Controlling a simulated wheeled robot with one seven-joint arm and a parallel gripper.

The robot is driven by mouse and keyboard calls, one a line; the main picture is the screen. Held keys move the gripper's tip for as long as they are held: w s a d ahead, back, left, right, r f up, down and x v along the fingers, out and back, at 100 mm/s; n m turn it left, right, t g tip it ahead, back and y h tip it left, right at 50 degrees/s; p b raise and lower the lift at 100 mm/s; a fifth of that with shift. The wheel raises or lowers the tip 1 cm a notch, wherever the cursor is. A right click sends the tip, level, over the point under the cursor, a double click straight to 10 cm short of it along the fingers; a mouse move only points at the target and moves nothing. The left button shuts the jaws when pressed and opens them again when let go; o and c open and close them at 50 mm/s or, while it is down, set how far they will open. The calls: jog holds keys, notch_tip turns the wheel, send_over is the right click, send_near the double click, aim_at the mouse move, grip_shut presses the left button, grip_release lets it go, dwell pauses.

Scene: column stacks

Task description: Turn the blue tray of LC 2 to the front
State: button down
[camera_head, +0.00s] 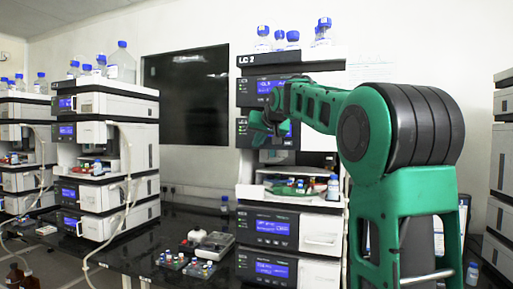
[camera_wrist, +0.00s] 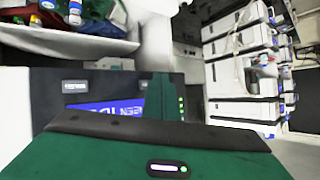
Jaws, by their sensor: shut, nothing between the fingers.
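The LC 2 stack (camera_head: 252,59) stands in the middle of the head view, its label on the top unit. Its open bay (camera_head: 260,193) holds small green, red and blue items, and they also show at the top left of the wrist view. I cannot clearly pick out the blue tray or which way it faces. My gripper (camera_head: 262,123) is in front of the upper units, above and apart from the bay. It is shut and empty; its green finger (camera_wrist: 161,96) shows in the wrist view before a blue display (camera_wrist: 112,107).
Another instrument stack (camera_head: 105,165) stands to the left, with a pale tube down its front. Small racks and a grey device (camera_head: 213,244) sit on the black bench left of LC 2. Bottles (camera_head: 291,38) stand on top of LC 2. A dark screen (camera_head: 186,95) hangs behind.

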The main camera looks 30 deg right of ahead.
jog(key=shift+d, duration=0.15)
jog(key=shift+w+d+r, duration=0.1)
jog(key=shift+w+d, duration=0.05)
jog(key=shift+d, duration=0.05)
jog(key=shift+w+d, duration=0.25)
jog(key=shift+d, duration=0.1)
dwell(1.0)
jog(key=shift+a, duration=0.1)
jog(key=shift+s+a, duration=0.5)
jog(key=shift+a, duration=0.1)
jog(key=shift+s+a, duration=0.8)
jog(key=shift+a, duration=0.2)
jog(key=shift+s+a, duration=0.75)
jog(key=shift+a, duration=0.2)
